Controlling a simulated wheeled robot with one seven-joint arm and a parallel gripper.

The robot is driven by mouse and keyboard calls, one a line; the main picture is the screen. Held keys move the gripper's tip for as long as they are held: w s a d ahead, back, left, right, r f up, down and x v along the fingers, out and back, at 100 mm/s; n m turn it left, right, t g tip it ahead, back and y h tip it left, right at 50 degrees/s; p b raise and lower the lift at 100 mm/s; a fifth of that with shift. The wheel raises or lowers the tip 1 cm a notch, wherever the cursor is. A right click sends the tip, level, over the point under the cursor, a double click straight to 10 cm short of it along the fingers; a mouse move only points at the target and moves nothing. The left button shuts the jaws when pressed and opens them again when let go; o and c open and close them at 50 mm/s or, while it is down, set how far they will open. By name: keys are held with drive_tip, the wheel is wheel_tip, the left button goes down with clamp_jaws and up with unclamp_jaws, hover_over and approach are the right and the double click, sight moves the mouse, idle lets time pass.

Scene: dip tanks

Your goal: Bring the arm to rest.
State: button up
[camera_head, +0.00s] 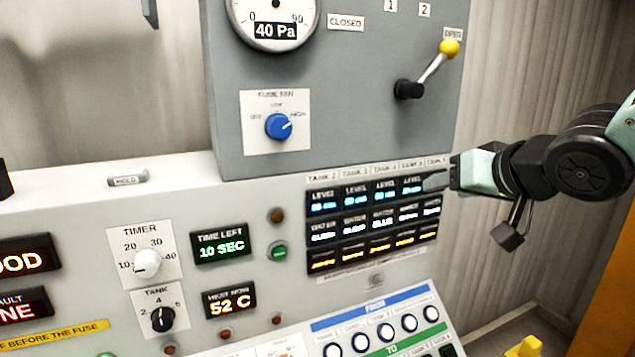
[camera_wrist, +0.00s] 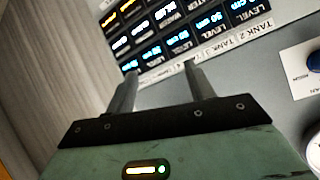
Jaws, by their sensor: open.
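My gripper (camera_head: 432,181) is at the right in the head view, in front of the upper right corner of the tank display block (camera_head: 372,222). In the wrist view my gripper (camera_wrist: 158,78) shows two dark fingers, apart, with nothing between them. The tank displays (camera_wrist: 180,35) lie beyond the fingertips there. I cannot tell how far the fingertips are from the panel. My arm comes in from the right edge of the head view.
A lever with a yellow knob (camera_head: 449,48) juts from the grey cabinet (camera_head: 350,100) above my gripper. A blue fan knob (camera_head: 278,126), timer knob (camera_head: 147,263) and tank knob (camera_head: 163,319) stand out from the panel. A yellow object (camera_head: 524,347) is at the lower right.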

drive_tip(key=s+a+f+n+g+h, duration=0.1)
drive_tip(key=s+a+f+n+g, duration=0.1)
drive_tip(key=s+f, duration=0.3)
drive_tip(key=s+a+f+n+g+h, duration=0.1)
drive_tip(key=s+a+f+n+g, duration=0.2)
drive_tip(key=s, duration=0.9)
drive_tip(key=s+a+f+n+g+h, duration=0.1)
drive_tip(key=s+a+f+n+g, duration=0.1)
drive_tip(key=s+f+g, duration=0.4)
drive_tip(key=s+f, duration=0.2)
drive_tip(key=s, duration=0.1)
drive_tip(key=shift+a+n, duration=0.3)
drive_tip(key=shift+a, duration=0.05)
idle(3.0)
